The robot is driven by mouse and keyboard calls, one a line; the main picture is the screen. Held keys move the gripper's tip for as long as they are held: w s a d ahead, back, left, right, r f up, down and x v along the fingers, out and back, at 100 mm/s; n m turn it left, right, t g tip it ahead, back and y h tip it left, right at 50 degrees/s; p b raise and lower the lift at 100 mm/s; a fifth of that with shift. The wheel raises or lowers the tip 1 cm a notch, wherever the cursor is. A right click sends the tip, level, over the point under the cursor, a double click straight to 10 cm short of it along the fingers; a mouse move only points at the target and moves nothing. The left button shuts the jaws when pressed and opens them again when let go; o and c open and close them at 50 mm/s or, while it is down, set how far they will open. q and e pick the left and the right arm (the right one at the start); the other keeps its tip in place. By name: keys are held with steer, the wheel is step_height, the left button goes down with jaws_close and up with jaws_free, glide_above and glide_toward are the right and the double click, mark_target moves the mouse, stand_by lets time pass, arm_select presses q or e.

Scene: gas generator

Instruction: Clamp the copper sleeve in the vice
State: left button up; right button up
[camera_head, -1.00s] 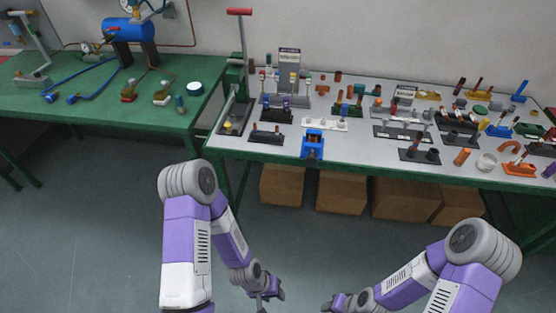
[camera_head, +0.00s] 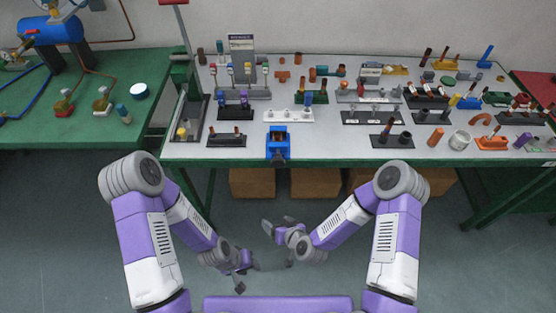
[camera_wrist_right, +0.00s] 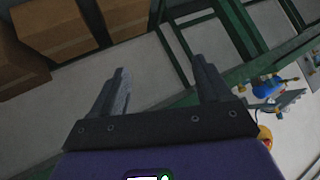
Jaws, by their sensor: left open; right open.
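The blue vice (camera_head: 278,143) stands at the front edge of the light-topped table, left of its middle. Several copper-brown pieces lie on that table, among them a short cylinder (camera_head: 435,137) at the front right and a small fitting (camera_head: 283,75) towards the back. I cannot tell which is the copper sleeve. My right gripper (camera_head: 278,223) is open and empty, in front of the table and below the vice in the picture. Its spread fingers also show in the right wrist view (camera_wrist_right: 160,72). My left gripper (camera_head: 248,279) is open, lower and further left, away from the table.
A grey bench top (camera_head: 340,155) holds racks and small parts across its width. A green table (camera_head: 60,145) adjoins on the left. Cardboard boxes (camera_head: 315,183) stand under the bench. The floor in front is clear.

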steer(key=w+a+r+t, duration=0.3)
steer(key=w+r+t, duration=0.2)
steer(key=r, duration=0.1)
steer(key=m+t+h, duration=0.2)
steer(key=t+h, duration=0.2)
steer(key=h, duration=0.2)
glide_toward(278, 165)
steer(key=w, duration=0.4)
steer(key=shift+w+d+f+b, duration=0.1)
steer(key=shift+w+b, duration=0.2)
steer(key=shift+w, duration=1.4)
steer(key=shift+w+f+b, duration=0.1)
steer(key=shift+w+b, duration=0.15)
steer(key=shift+w, duration=1.45)
steer(key=c, duration=1)
